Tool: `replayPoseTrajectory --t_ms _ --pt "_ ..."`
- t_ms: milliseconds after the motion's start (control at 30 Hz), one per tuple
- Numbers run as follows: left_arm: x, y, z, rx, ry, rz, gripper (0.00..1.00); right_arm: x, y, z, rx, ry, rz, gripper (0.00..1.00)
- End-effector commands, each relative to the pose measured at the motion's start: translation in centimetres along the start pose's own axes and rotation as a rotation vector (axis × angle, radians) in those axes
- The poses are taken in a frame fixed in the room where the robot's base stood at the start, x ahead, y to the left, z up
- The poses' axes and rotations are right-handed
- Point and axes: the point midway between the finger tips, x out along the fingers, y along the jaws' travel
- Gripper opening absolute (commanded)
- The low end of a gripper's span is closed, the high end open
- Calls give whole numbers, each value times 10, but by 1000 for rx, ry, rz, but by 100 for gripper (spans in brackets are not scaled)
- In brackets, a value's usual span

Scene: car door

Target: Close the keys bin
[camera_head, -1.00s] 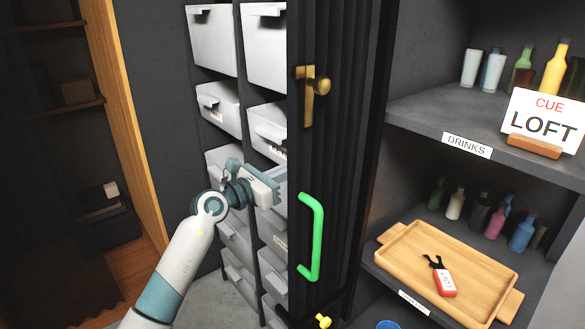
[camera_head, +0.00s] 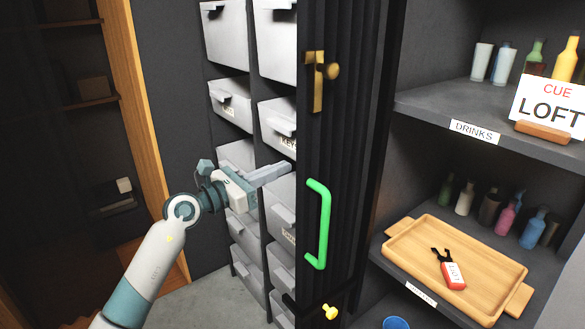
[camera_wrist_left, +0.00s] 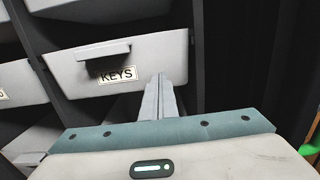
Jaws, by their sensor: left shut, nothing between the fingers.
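The keys bin (camera_head: 278,118) is a light grey bin with a front pull and a KEYS label, in the right column of bins. Its right side is hidden behind the dark ribbed door edge in the head view. In the left wrist view the keys bin (camera_wrist_left: 125,62) fills the upper middle, with its label facing me. My left gripper (camera_head: 288,168) is shut and empty, just below the bin in the head view. In the left wrist view its fingertips (camera_wrist_left: 159,76) overlap the bin's lower right front; I cannot tell whether they touch. My right gripper is not in view.
Other grey bins (camera_head: 230,104) stand left, above and below. A dark ribbed panel with a brass latch (camera_head: 319,82) and green handle (camera_head: 323,225) stands close right of my gripper. Further right, shelves hold bottles and a wooden tray (camera_head: 413,265).

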Motion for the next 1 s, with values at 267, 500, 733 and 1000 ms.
replayPoseTrajectory --t_ms 267,500,733,1000 --pt "-43 0 -2 1 1 0 0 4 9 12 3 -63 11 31" --pt "-55 0 -1 -1 1 0 0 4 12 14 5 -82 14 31" --pt "-55 0 0 -1 1 0 0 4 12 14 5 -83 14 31" --pt "-56 -1 -16 -100 -22 -4 0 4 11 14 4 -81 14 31"
